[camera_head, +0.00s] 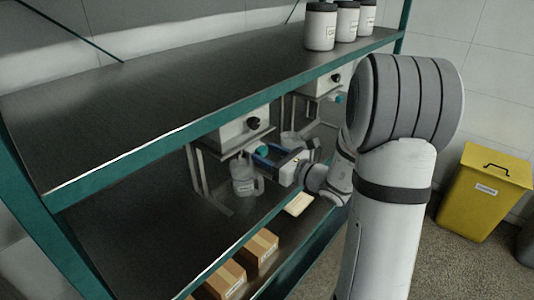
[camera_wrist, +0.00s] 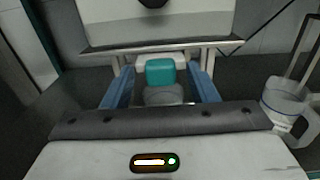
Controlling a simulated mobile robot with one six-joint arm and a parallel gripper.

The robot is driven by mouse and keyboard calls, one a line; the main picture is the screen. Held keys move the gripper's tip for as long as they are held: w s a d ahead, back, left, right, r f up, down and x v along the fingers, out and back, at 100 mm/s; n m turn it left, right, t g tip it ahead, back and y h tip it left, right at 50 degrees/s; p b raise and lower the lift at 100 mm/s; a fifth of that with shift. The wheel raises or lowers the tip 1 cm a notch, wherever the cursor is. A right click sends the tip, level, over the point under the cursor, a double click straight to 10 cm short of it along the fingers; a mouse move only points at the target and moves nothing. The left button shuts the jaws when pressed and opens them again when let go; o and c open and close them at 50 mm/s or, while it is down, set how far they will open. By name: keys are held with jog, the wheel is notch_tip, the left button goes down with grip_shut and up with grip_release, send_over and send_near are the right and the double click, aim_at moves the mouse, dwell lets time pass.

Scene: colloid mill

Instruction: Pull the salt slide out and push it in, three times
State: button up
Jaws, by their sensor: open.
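In the wrist view a teal slide handle (camera_wrist: 160,72) sticks out under a pale hopper box (camera_wrist: 150,22). My gripper (camera_wrist: 161,90) is open, with one blue finger on each side of the handle and visible gaps between. In the head view my gripper (camera_head: 266,156) is at the front of the nearer hopper box (camera_head: 236,130), which has a black knob (camera_head: 253,123). A second hopper box with a teal handle (camera_head: 341,98) stands farther along the shelf. I cannot read which one is salt.
A clear jug (camera_head: 243,182) stands below the nearer hopper; another jug (camera_wrist: 285,98) is at the right in the wrist view. Cardboard boxes (camera_head: 262,248) sit at the lower shelf's front. White jars (camera_head: 320,28) stand on the upper shelf. A yellow bin (camera_head: 482,195) is on the floor.

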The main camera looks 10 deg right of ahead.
grip_shut()
dwell(0.6)
